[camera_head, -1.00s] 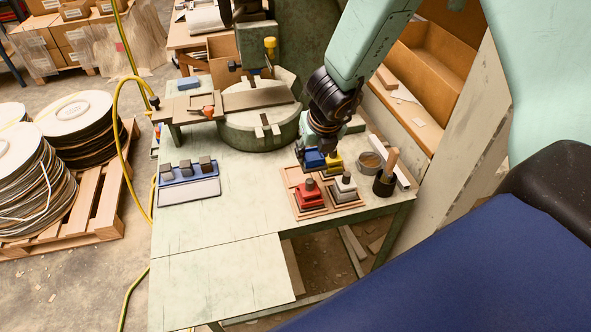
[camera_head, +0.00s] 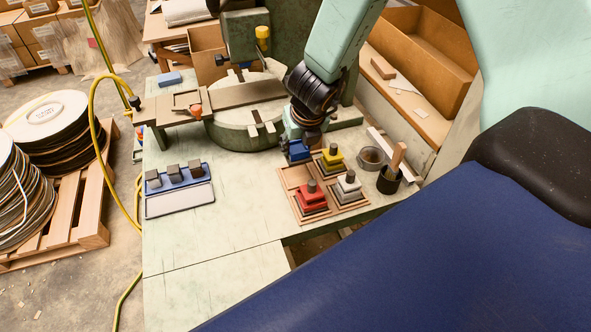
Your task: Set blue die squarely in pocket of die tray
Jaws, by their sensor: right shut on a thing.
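The blue die (camera_head: 297,151) is in my right gripper (camera_head: 300,139), which is shut on it and points down. The die is over or at the back left pocket of the wooden die tray (camera_head: 336,209); I cannot tell whether it touches the pocket floor. A red die (camera_head: 312,196) sits in the front left pocket, a white die (camera_head: 348,185) in the front right and a yellow die (camera_head: 333,157) in the back right. The gripper's fingertips are small and partly hidden by the wrist. My left gripper is not in view.
The round press bed (camera_head: 235,128) stands just left of my right wrist. A cup with a brush (camera_head: 389,180) and a metal tin (camera_head: 370,158) stand right of the tray. A blue case with several grey blocks (camera_head: 178,188) lies at left. The table's middle is clear.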

